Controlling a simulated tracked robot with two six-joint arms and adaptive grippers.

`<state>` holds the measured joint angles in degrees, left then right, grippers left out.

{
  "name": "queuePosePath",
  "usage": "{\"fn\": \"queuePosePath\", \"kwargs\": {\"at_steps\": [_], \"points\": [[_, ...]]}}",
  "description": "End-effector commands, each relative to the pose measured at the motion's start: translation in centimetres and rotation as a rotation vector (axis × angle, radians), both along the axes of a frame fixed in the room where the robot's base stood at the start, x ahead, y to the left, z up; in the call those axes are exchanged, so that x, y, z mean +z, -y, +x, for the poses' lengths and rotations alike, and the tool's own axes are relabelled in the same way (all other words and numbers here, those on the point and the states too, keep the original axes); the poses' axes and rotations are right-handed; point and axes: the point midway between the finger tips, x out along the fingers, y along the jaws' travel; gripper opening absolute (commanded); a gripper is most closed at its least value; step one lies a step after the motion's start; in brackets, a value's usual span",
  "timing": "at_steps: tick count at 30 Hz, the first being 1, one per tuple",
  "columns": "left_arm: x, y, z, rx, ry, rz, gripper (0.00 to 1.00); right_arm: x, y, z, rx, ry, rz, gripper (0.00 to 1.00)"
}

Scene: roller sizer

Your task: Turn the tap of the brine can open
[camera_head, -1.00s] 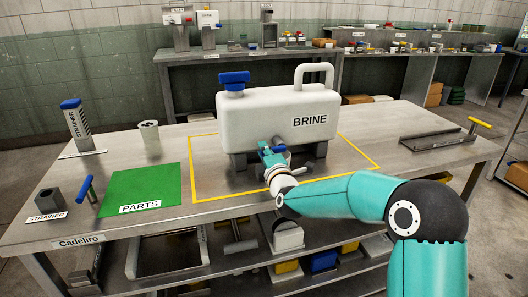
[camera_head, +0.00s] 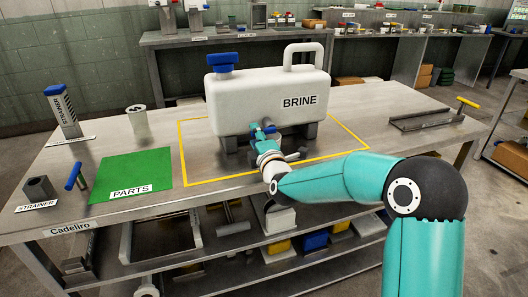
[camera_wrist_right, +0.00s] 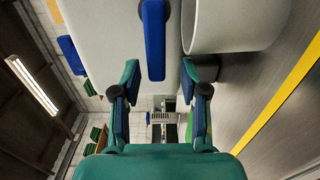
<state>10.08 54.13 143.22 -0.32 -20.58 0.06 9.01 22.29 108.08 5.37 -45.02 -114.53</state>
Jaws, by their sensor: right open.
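The white brine can (camera_head: 262,105) stands on dark feet inside a yellow outline on the metal table. It has a blue cap and a top handle. Its tap, with a blue lever (camera_head: 270,130), is low on the front. My right gripper (camera_head: 257,137) is at the tap and partly hides it. In the right wrist view the blue lever (camera_wrist_right: 153,40) lies ahead of my open right gripper (camera_wrist_right: 163,92), in line with the gap between the fingers. My left gripper is out of view.
A tray with a yellow handle (camera_head: 425,120) lies at the right.

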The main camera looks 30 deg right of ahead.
Motion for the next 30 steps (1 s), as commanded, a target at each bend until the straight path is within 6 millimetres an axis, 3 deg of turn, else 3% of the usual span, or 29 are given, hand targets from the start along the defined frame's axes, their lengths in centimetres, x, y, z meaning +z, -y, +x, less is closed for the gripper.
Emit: {"fn": "queuePosePath", "kwargs": {"at_steps": [9, 15, 21, 30], "points": [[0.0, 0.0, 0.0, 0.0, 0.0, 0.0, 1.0, 0.0, -1.5, -6.0, 0.001, 0.0, 0.0, 0.44], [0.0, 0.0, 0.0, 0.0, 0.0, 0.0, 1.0, -0.1, -2.2, -8.8, 0.001, -0.002, 0.0, 0.44], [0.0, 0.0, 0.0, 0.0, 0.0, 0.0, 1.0, -0.2, -2.4, -9.8, 0.0, -0.002, 0.0, 0.44], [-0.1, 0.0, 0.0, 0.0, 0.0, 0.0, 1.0, -0.2, -2.4, -9.8, 0.0, -0.002, 0.0, 0.44]]}}
